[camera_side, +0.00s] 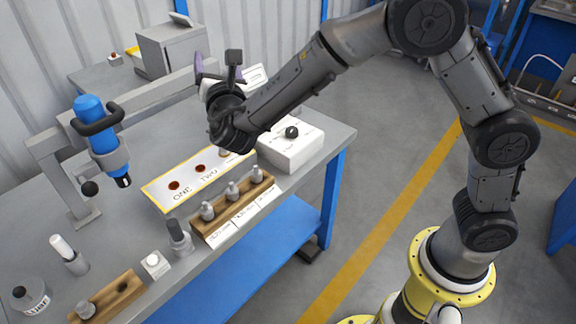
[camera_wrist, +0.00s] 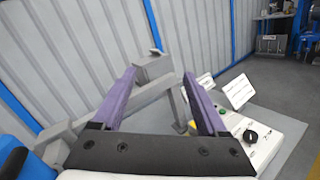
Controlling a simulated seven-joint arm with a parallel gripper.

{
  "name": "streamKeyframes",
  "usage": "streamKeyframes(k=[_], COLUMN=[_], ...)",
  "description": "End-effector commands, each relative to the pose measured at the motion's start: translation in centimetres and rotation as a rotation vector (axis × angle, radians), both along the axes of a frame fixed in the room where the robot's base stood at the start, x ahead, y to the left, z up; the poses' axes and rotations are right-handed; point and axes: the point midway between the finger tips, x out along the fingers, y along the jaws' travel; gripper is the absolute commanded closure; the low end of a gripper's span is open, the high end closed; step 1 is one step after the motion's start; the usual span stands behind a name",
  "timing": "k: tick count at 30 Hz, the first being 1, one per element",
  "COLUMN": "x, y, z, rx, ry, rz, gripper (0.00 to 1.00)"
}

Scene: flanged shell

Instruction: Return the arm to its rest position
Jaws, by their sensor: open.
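My gripper (camera_wrist: 165,98) shows in the wrist view with its two purple fingers spread apart and nothing between them. In the side view my gripper (camera_side: 203,72) is raised above the workbench, its fingers pointing toward the back wall and partly hidden by the wrist. My arm reaches in from the right, bent at the elbow. No part is held.
The grey workbench (camera_side: 142,153) carries a blue tool (camera_side: 97,125) on a frame, a plate marked ONE and TWO (camera_side: 190,179), a wooden rack (camera_side: 222,212) with several metal parts, and a white box with a black knob (camera_side: 291,151).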

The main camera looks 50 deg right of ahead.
Motion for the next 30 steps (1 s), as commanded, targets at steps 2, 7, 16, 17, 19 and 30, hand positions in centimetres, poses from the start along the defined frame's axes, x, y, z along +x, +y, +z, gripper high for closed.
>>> streamKeyframes(k=[2,7,16,17,19,30], x=[-2.1,-8.7,-25.2,-26.8,-30.0,-38.0], y=[-5.0,-14.2,-22.7,-22.7,-22.3,-13.0], z=[2.7,5.7,3.8,3.3,1.8,-5.0], rx=[0.103,0.372,1.019,1.093,1.264,2.081], ry=[-0.026,-0.074,-0.214,-0.233,-0.274,-0.387], rz=[-0.106,-0.333,-0.704,-0.733,-0.796,-1.016], gripper=[0.24,0.24,0.24,0.24,0.24,0.24])
